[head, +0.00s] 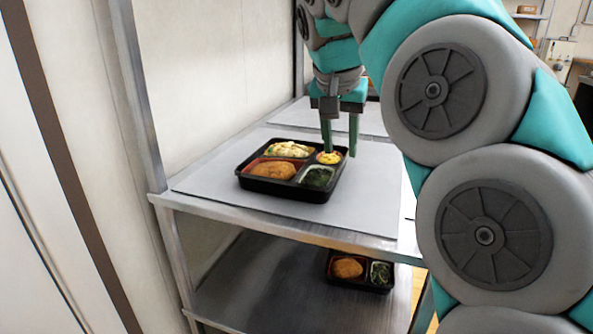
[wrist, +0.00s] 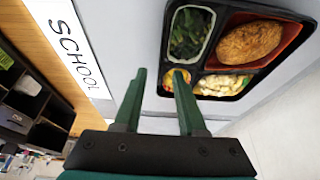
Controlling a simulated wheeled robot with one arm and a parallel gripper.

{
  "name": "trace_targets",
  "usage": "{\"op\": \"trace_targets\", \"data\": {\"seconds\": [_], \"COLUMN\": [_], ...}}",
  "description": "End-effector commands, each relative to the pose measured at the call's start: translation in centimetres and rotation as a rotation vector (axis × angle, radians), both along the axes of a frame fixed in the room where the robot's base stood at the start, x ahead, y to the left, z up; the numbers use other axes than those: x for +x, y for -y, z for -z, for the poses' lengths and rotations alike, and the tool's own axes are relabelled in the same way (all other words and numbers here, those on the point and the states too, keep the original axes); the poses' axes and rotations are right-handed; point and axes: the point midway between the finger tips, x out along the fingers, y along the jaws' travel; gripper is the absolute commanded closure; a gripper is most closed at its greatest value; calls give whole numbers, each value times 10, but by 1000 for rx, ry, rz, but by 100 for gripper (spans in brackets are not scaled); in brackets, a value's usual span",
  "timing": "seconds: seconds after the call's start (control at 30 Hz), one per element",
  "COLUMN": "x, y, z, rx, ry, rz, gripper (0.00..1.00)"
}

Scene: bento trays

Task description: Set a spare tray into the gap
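A black bento tray (head: 285,192) with a fried cutlet, greens, a yellow item and a pale mixed dish sits flat on the upper shelf. It also shows in the wrist view (wrist: 218,70). My gripper (head: 340,150) points down at the tray's right side with its fingers apart. In the wrist view, the gripper (wrist: 160,74) has one finger over the small yellow compartment and the other outside the rim. I cannot tell whether either finger touches the tray. A second bento tray (head: 335,278) is on the lower shelf, partly hidden by the upper shelf.
The upper shelf (head: 385,205) carries a grey mat with bare room around the tray. A metal post (head: 140,95) stands at the left front. Another grey surface (head: 290,115) lies behind.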

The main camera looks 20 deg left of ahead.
Motion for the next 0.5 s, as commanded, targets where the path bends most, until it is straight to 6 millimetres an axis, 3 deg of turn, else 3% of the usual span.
{"op": "trace_targets", "data": {"seconds": [0.3,0.5], "x": [12,16], "y": [2,1], "z": [34,40], "rx": [-4,1], "ry": [-3,1], "rz": [-2,-2], "gripper": [60,60]}}
